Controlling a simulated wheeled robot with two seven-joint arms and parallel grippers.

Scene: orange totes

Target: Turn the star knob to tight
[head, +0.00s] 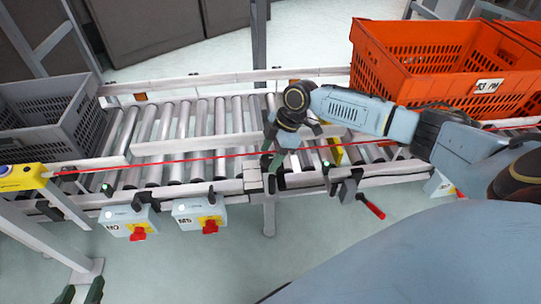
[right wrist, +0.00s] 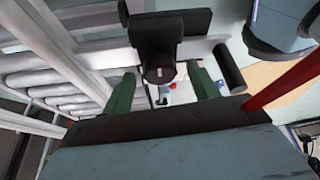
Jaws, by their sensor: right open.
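A dark knob-like part (right wrist: 159,66) shows in the right wrist view, between and beyond the green fingers of my right gripper (right wrist: 163,90). It looks like the star knob, but its lobes and any tight mark are not clear. The fingers stand apart on either side of it in the picture; I cannot tell whether they touch it. In the head view my right gripper (head: 271,164) is at the conveyor's front rail, and the arm hides what is just under it. My left gripper (head: 80,292) is at the bottom left, its green fingertips apart and empty.
A red cord (head: 215,156) runs along the conveyor front. Two switch boxes with red knobs (head: 137,234) (head: 209,226) hang below the rail. A red-handled lever (head: 371,206) sticks out right of my gripper. A grey tote (head: 40,100) and orange tote (head: 385,62) stand on the conveyor.

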